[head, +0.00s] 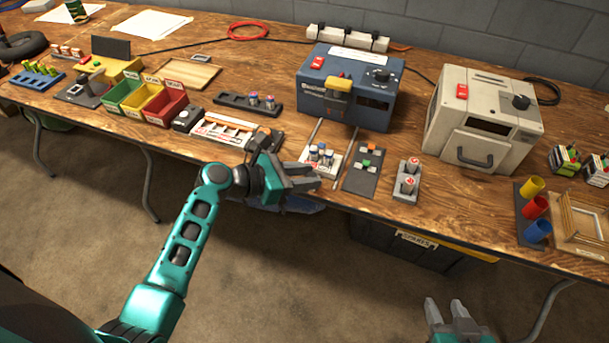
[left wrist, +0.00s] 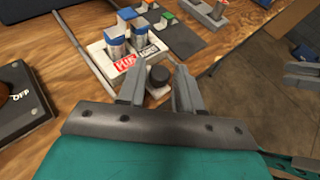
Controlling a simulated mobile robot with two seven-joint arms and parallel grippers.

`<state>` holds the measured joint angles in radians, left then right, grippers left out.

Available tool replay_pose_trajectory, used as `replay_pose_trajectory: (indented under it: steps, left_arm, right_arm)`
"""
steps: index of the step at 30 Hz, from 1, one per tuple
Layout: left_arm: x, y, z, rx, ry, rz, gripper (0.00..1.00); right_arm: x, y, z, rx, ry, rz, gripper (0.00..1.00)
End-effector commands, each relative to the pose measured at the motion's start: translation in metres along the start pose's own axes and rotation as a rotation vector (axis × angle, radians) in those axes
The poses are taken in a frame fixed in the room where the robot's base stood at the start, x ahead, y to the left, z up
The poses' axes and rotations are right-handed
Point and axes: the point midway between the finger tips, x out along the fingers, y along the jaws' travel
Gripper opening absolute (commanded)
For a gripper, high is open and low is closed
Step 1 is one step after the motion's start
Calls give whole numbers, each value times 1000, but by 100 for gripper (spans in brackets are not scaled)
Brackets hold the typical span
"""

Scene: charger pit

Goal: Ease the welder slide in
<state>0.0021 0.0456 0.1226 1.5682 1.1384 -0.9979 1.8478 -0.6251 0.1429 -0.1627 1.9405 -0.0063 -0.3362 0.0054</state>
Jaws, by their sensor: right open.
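The welder slide is a pale tray (head: 309,168) between two metal rails in front of the blue welder (head: 345,85). It carries several silver and blue cylinders, and in the left wrist view its tray (left wrist: 146,60) shows a red label. A black knob (left wrist: 158,76) stands at its near end. My left gripper (head: 319,177) is at this end, with fingers on either side of the knob. Whether they press on it is unclear; in the head view they hide the knob. My right gripper (head: 447,306) is open and empty, off the table's front.
A dark plate (head: 361,185) with green and orange blocks lies close to the right of the slide. A grey holder (head: 406,188) stands beyond it. A cream machine (head: 485,115) is at the right. A white-and-orange rack (head: 222,133) is at the left.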

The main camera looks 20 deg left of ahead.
Motion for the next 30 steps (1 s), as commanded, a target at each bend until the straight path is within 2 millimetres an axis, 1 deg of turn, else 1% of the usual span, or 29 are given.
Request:
replay_pose_trajectory:
  steps: [7,8,18,30]
  left_arm:
    - [1,0,0,0,0,0,35]
    - [1,0,0,0,0,0,33]
    - [0,0,0,0,0,-1,0]
    - [0,0,0,0,0,0,0]
  right_arm:
    - [0,0,0,0,0,0,43]
    - [0,0,0,0,0,0,43]
    - [0,0,0,0,0,0,43]
    - [0,0,0,0,0,0,43]
